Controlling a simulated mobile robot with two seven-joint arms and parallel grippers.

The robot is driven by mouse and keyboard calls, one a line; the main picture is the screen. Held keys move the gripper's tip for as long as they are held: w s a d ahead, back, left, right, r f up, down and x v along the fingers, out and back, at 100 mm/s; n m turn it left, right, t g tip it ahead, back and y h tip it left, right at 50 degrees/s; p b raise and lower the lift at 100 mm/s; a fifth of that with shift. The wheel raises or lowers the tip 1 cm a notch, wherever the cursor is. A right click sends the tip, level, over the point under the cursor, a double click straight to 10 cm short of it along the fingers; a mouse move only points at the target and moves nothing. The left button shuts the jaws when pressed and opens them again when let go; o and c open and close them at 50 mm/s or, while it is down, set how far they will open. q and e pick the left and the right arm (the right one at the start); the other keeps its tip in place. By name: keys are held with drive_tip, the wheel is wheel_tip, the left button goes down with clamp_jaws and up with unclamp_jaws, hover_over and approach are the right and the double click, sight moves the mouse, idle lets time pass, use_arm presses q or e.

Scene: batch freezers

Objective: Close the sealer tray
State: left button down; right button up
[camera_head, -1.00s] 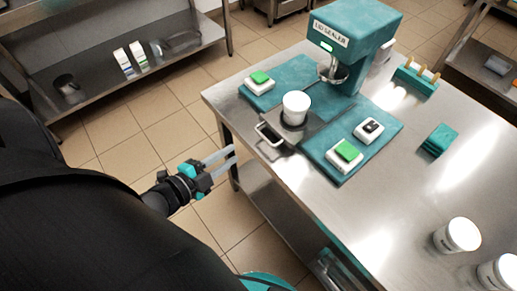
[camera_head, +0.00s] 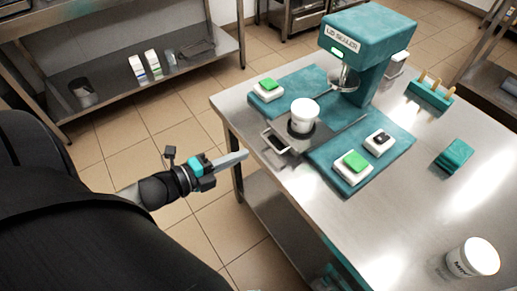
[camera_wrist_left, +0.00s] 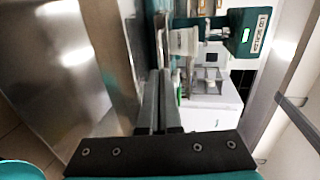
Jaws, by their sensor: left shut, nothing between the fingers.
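The teal lid sealer (camera_head: 366,38) stands on the steel table, its name plate and a lit green light facing me; it also shows sideways in the left wrist view (camera_wrist_left: 247,32). Its grey sealer tray (camera_head: 288,144) sticks out toward the front left table edge, with a pale loop handle (camera_head: 274,142) at its outer end. A white cup (camera_head: 304,114) stands upright on the tray, in front of the sealing head. My left gripper (camera_head: 245,156) is shut and empty, left of the handle and apart from it, beyond the table edge. My right gripper is not in view.
Green-button boxes (camera_head: 268,89) (camera_head: 352,167) stand on both sides of the tray. A black-topped white box (camera_head: 379,142), teal rack (camera_head: 430,95), teal block (camera_head: 454,156) and white tub (camera_head: 474,258) are farther right. Floor is open left of the steel table (camera_head: 405,215).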

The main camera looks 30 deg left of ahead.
use_arm(q)
drive_tip(key=b+x, duration=0.1)
drive_tip(key=x, duration=0.5)
drive_tip(key=shift+w, duration=0.2)
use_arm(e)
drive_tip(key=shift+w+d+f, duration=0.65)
use_arm(q)
drive_tip(key=shift+d, duration=0.1)
